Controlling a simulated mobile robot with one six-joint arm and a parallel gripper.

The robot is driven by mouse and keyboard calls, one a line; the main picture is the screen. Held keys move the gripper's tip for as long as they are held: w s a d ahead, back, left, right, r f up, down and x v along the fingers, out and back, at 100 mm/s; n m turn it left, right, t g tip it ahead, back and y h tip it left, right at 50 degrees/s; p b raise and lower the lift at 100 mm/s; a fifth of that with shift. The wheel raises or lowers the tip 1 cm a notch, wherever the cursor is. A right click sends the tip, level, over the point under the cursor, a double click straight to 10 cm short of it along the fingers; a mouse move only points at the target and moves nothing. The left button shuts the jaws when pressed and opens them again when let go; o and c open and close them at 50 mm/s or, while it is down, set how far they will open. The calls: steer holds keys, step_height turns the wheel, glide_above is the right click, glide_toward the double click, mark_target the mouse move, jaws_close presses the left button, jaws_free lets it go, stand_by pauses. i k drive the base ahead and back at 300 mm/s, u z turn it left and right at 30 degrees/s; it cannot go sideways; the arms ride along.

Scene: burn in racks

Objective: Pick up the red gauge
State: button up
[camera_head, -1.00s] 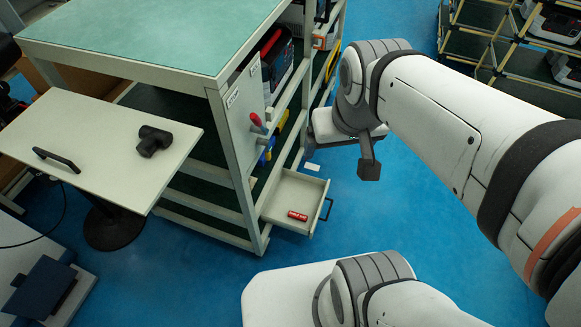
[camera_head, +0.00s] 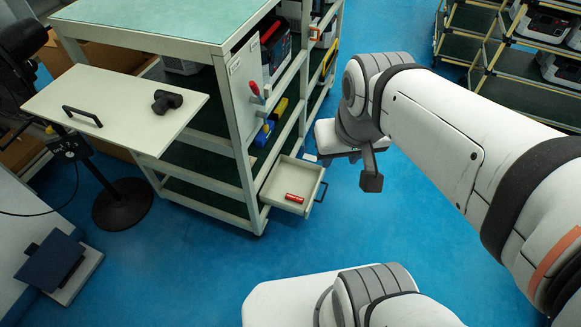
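The red gauge (camera_head: 294,198) is a small red bar with pale lettering. It lies on the floor of an open, shallow, cream drawer (camera_head: 276,189) low on the side of the shelf cart. My gripper (camera_head: 371,181) is at the end of my arm, to the right of the drawer and apart from it. Only a dark block-like tip shows clearly, so I cannot tell whether its fingers are open or shut. Nothing is seen held in it.
The green-topped cart (camera_head: 150,18) stands behind the drawer. A pale side shelf (camera_head: 105,105) carries a black fitting (camera_head: 167,101). A round black stand base (camera_head: 122,205) is on the blue floor at left. Racks (camera_head: 500,75) stand at upper right. The floor before the drawer is clear.

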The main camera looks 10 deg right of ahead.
mark_target(296, 199)
steer(key=z, duration=0.3)
steer(key=i, duration=1.15)
steer(key=z, duration=0.05)
